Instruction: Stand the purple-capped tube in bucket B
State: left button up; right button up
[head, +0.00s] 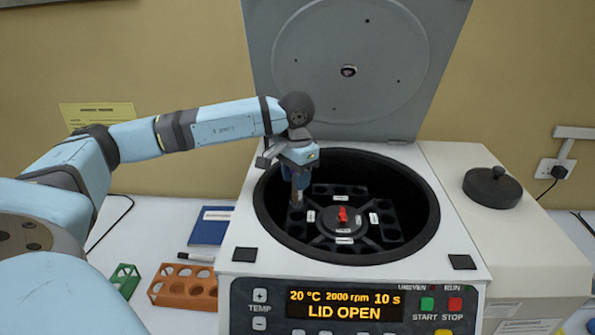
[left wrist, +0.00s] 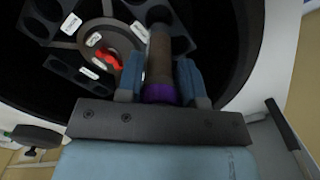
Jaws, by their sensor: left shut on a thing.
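My left gripper (head: 297,180) is inside the open centrifuge bowl, at the left side of the rotor. In the left wrist view its fingers (left wrist: 160,85) are shut on the purple-capped tube (left wrist: 160,58), around its purple cap (left wrist: 160,94). The brownish tube points away from the gripper, its far end at a black bucket (left wrist: 157,13). I cannot tell how deep the tube sits in a hole. The rotor (head: 342,217) has a red centre knob and several black buckets with white labels, too small to read, so I cannot tell which is bucket B. My right gripper is out of view.
The centrifuge lid (head: 350,70) stands open behind the bowl. The bowl's dark rim (head: 430,215) surrounds the gripper. An orange rack (head: 185,288), a green rack (head: 123,280), a marker and a blue notebook (head: 210,226) lie to the left. A black round lid (head: 492,187) sits right.

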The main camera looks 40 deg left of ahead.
aim_at(297, 204)
pick_arm(q)
notch_tip(297, 204, down, 3)
jog(key=shift+w+b, duration=0.1)
jog(key=shift+b, duration=0.4)
notch_tip(297, 204, down, 3)
jog(key=shift+f+b, duration=0.15)
jog(key=shift+b, duration=0.45)
jog(key=shift+f+b, duration=0.9)
jog(key=shift+f, duration=0.1)
jog(key=o, duration=1.1)
jog(key=shift+c, duration=0.2)
